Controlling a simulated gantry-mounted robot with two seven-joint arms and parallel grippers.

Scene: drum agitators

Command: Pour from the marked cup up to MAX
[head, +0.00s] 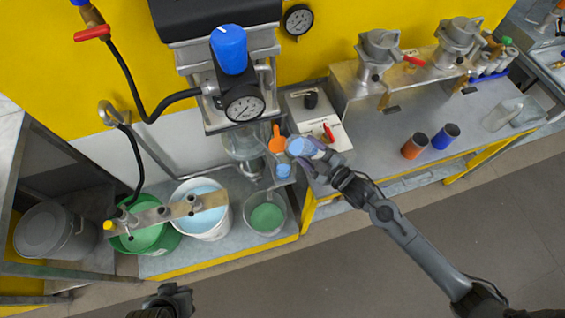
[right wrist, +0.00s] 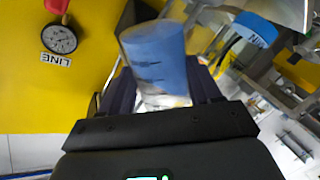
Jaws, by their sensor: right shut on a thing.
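My right gripper (head: 309,158) is shut on a small clear cup (head: 301,147) with blue in it, held over the bench by the sight glass. In the right wrist view the cup (right wrist: 157,60) stands between the dark fingers, with dark marks on its side and a clear lower part. An orange funnel (head: 277,140) is just left of the cup, apart from it as far as I can see. A small blue-filled vessel (head: 284,170) sits below the funnel. A blue piece with an upturned label (right wrist: 256,29) shows in the right wrist view. My left gripper (head: 172,298) is at the bottom edge; its fingers are unclear.
A clear glass bowl (head: 246,145) hangs under the gauge unit (head: 243,103). An orange cup (head: 414,147) and a blue cup (head: 446,136) stand on the bench at right.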

